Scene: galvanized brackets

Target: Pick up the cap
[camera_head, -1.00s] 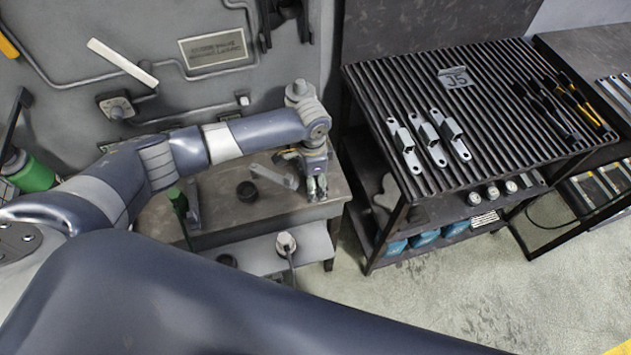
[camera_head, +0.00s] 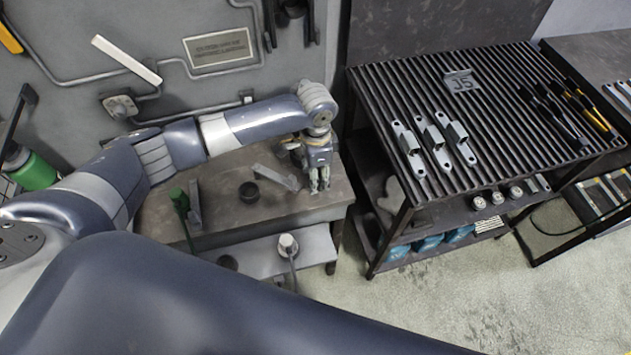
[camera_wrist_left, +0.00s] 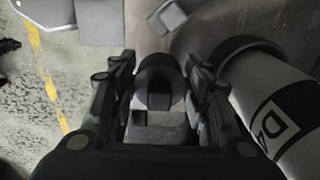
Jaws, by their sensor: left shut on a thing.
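My left gripper (camera_head: 319,184) is low over the right end of the small grey workbench (camera_head: 225,228). In the left wrist view its fingers (camera_wrist_left: 157,92) are closed in on both sides of a dark rounded piece, which looks like the cap (camera_wrist_left: 157,80). The fingers partly hide it, and a pale flat surface shows just below it. In the head view the gripper hides the held piece. My right gripper is out of sight.
A pale labelled cylinder (camera_wrist_left: 280,100) stands close beside the fingers. The slatted table (camera_head: 430,100) at right bears several brackets (camera_head: 435,145).

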